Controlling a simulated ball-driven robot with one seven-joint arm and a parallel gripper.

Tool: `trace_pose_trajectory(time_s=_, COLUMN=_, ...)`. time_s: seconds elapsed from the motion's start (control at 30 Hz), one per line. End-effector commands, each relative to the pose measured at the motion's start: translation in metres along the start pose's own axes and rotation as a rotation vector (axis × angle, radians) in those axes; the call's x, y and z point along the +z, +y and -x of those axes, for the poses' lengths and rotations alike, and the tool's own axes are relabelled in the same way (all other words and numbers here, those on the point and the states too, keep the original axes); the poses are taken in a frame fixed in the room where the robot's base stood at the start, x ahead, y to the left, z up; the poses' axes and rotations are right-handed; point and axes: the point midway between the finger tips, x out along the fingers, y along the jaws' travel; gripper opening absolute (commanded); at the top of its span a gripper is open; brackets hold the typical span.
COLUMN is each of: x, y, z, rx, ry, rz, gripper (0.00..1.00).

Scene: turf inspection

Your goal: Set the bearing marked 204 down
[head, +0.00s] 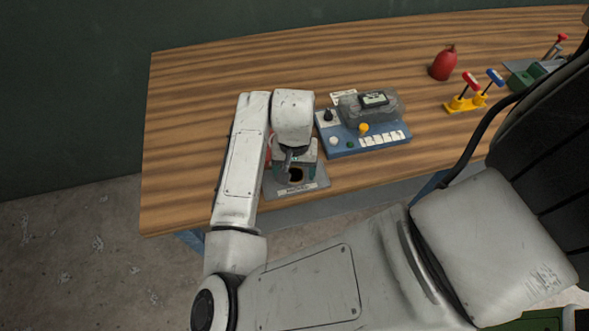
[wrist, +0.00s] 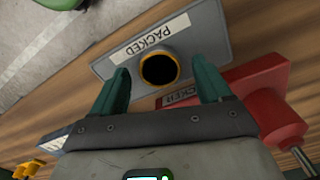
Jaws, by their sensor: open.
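A dark round bore with an orange-yellow rim, apparently the bearing (wrist: 160,68), shows on a grey plate (wrist: 207,28) labelled PACKED in the wrist view. No number 204 can be read on it. My gripper (wrist: 162,80) is open, with one teal finger on each side of the ring and a visible gap to each. In the head view, the dark bore (head: 296,175) shows below my gripper (head: 291,160), and the grey plate (head: 314,187) lies at the table's front edge. I cannot tell whether the ring rests fully on the plate.
A red fixture (wrist: 265,85) with a partly hidden label is close beside the plate. A blue test box (head: 375,141) with knobs and a clear cover stands to the right. A red bottle (head: 443,64) and a yellow tool stand (head: 463,104) are farther right. The wooden table's (head: 190,90) left part is clear.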

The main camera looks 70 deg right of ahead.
Motion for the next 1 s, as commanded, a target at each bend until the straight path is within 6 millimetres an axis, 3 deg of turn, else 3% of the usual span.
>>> trace_pose_trajectory(time_s=0.5, x=-0.001, y=0.001, z=0.095, rx=-0.001, ry=0.002, rz=-0.004, gripper=0.77)
trace_pose_trajectory(time_s=0.7, x=0.0, y=0.001, z=0.112, rx=0.0, ry=0.002, rz=-0.003, gripper=0.77)
trace_pose_trajectory(time_s=1.0, x=0.0, y=0.0, z=0.115, rx=0.0, ry=0.001, rz=-0.002, gripper=0.77)
